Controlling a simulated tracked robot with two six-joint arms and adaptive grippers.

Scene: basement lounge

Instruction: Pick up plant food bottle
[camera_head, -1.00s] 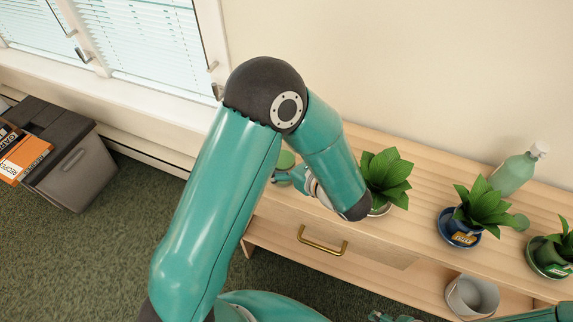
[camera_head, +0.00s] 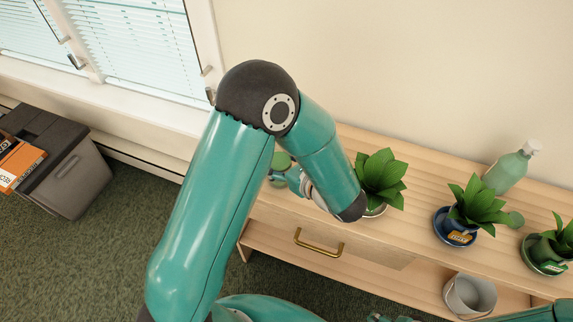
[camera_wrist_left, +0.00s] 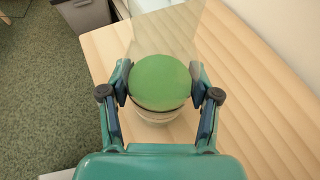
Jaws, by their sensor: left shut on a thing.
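The plant food bottle, seen as a container with a round green top (camera_wrist_left: 160,82) and a pale body below it, stands on the wooden cabinet. Its green top also shows behind my arm in the head view (camera_head: 283,161). My left gripper (camera_wrist_left: 160,90) is shut on it, with one finger on each side. In the head view my left forearm hides most of the gripper (camera_head: 290,178) and the bottle's lower part. Teal tips, probably my right gripper (camera_head: 378,317), just show at the bottom edge; their state is unclear.
Potted plants stand to the right on the cabinet (camera_head: 420,205), the nearest (camera_head: 382,175) close to my left forearm. A pale green bottle with a white cap (camera_head: 508,170) is behind them. A grey pot (camera_head: 470,296) sits on the lower shelf. A grey bin (camera_head: 65,170) stands left.

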